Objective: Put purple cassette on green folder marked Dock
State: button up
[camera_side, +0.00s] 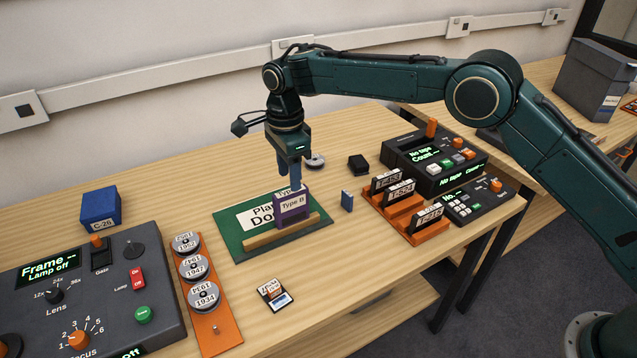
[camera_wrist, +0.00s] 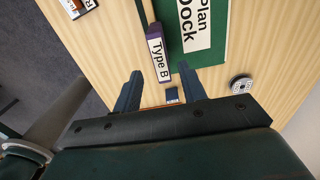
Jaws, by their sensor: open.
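The purple cassette (camera_side: 292,212), labelled Type B, stands upright on the green folder (camera_side: 237,252) beside a pale wooden bar (camera_side: 265,237). The folder carries a white label that reads "Plan Dock", partly covered by the cassette in the side view. My gripper (camera_side: 289,178) points down just above the cassette. In the wrist view my gripper (camera_wrist: 159,88) is open, with the cassette (camera_wrist: 158,62) beyond its fingertips and nothing held. The folder (camera_wrist: 208,52) also shows there. Whether the fingertips touch the cassette is unclear.
A small blue block (camera_side: 347,201) stands right of the folder. An orange rack (camera_side: 430,236) with black cassettes stands farther right. An orange tray of reels (camera_side: 215,325) lies left, a small labelled card (camera_side: 274,293) in front. A dark console (camera_side: 90,290) fills the left front.

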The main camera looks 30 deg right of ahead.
notch_tip(320, 180, up, 5)
jog(key=shift+r, duration=0.1)
dwell(0.7)
jog(key=s+d+r+n+t, duration=0.3)
jog(key=s+d+r+n, duration=0.6)
jog(key=s+d+r, duration=0.8)
jog(key=s+d+f+n+t, duration=0.1)
jog(key=s+d+n, duration=0.1)
jog(key=s, duration=0.5)
jog(key=s+d+f+n, duration=0.2)
jog(key=s+d+n, duration=0.1)
jog(key=s, duration=0.5)
jog(key=s+d+f+n+t, duration=0.1)
jog(key=s+d+f+n, duration=0.1)
jog(key=s, duration=0.6)
jog(key=shift+d+f+n+t, duration=0.3)
jog(key=shift+d+n, duration=0.2)
jog(key=shift+n, duration=0.5)
